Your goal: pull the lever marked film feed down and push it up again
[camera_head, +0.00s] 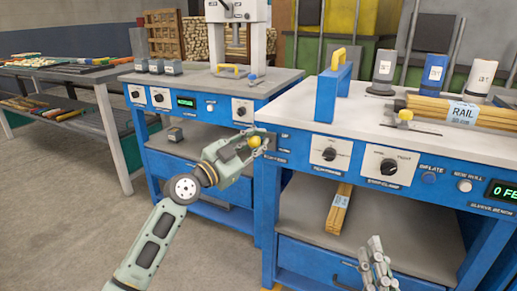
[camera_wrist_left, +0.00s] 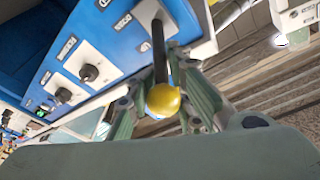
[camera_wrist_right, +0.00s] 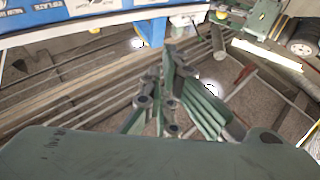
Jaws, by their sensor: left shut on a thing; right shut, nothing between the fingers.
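The lever has a yellow ball knob (camera_head: 255,141), set at the left end of the front of the near blue bench. In the left wrist view the knob (camera_wrist_left: 163,98) sits on a dark rod (camera_wrist_left: 159,45) that comes out of a light grey plate (camera_wrist_left: 150,18). My left gripper (camera_head: 249,147) is shut on the knob, with its fingers on either side of it. The lever's marking is not readable in these views. My right gripper (camera_head: 377,248) is shut and empty, low in front of the near bench; its closed fingers (camera_wrist_right: 168,85) show in the right wrist view.
The near bench (camera_head: 455,147) carries rotary switches (camera_head: 389,166), buttons, a blue frame with a yellow top (camera_head: 333,90) and wood pieces labelled RAIL (camera_head: 465,112). A second blue bench (camera_head: 200,88) with a press stands behind left. Floor at left (camera_head: 60,220) is clear.

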